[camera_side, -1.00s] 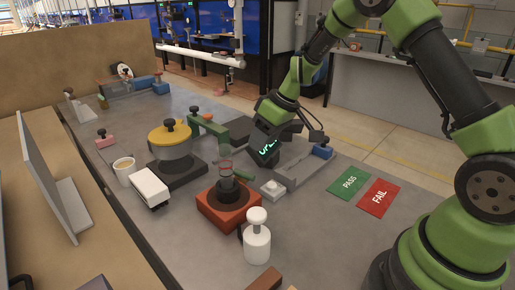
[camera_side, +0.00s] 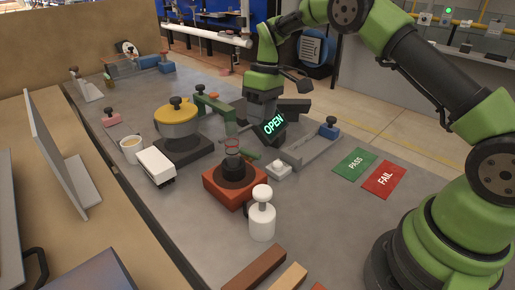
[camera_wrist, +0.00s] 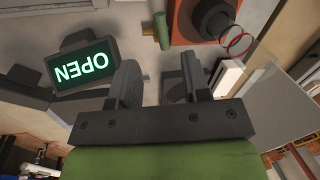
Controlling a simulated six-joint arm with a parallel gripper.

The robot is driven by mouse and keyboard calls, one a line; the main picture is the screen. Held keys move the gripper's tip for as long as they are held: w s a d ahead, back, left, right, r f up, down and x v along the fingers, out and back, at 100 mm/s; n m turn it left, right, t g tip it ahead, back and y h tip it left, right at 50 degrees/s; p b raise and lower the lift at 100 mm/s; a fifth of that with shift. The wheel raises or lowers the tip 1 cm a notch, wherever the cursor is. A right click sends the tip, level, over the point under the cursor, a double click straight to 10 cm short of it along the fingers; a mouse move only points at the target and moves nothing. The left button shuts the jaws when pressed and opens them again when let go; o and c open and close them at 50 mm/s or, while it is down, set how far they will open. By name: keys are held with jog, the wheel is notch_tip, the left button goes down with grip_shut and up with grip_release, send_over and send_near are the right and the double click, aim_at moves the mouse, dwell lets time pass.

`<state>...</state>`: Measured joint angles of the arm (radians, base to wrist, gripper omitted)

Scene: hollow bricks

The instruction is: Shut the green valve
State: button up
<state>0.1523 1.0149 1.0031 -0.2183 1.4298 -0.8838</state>
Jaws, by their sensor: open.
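I see no contact with the handle.
Free tabletop lies near the PASS mat (camera_side: 355,163).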

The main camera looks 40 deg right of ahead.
aim_at(250, 156)
jog(key=f, duration=0.3)
jog(key=a+f, duration=0.1)
jog(key=f, duration=0.5)
jog(key=shift+s+a+f, duration=0.15)
jog(key=shift+s+a, duration=0.1)
jog(key=shift+a, duration=0.15)
